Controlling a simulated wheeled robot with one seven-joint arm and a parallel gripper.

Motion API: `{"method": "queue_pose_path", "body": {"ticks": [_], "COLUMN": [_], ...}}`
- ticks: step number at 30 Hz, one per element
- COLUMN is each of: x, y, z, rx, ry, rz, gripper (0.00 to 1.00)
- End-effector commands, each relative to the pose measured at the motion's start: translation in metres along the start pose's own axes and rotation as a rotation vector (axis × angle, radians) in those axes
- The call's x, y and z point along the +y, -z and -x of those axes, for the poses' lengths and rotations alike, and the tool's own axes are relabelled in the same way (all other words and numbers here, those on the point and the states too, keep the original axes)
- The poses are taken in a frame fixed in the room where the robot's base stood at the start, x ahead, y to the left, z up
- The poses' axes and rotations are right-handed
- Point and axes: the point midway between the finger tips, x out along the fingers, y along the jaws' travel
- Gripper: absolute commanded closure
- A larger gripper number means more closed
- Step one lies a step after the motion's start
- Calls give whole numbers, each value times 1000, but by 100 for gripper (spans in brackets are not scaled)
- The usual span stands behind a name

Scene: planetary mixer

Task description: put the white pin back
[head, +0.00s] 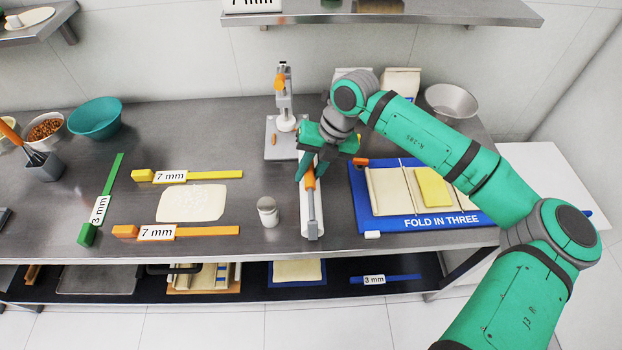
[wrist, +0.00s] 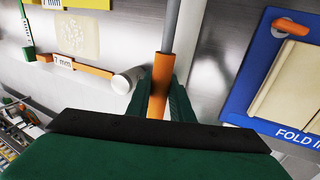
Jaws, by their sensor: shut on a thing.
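My gripper (head: 309,178) points down over the middle of the bench. It is shut on the orange handle (wrist: 160,75) of a grey rod (wrist: 171,25), with a green finger on each side of the handle. In the head view the orange handle (head: 310,182) and rod lie over a long pale holder (head: 304,218) that runs toward the bench's front edge. I cannot tell whether the rod touches the holder. A small white piece (head: 372,234) sits at the front left edge of the blue mat (head: 357,200). I cannot tell which of these is the white pin.
A stand with an orange knob (head: 280,83) is behind my gripper. A small metal-coloured jar (head: 267,212) stands close left of the holder. Dough (head: 192,203) lies between yellow (head: 215,174) and orange (head: 205,231) bars. The folding mat lies close right, under my arm.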

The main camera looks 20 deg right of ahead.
Motion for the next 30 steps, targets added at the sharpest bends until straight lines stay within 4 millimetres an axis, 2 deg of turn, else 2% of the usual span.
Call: {"method": "queue_pose_path", "body": {"ticks": [8,16,27,28,30], "x": [-9,-21,-23,-23,-22], "y": [-10,-12,-12,-12,-12], "z": [-10,-39,-43,-43,-43], "rx": [-1,0,-1,0,0], "ry": [-3,-3,-1,-1,0], "rz": [-1,0,0,0,1], "gripper": [100,100,100,73,61]}}
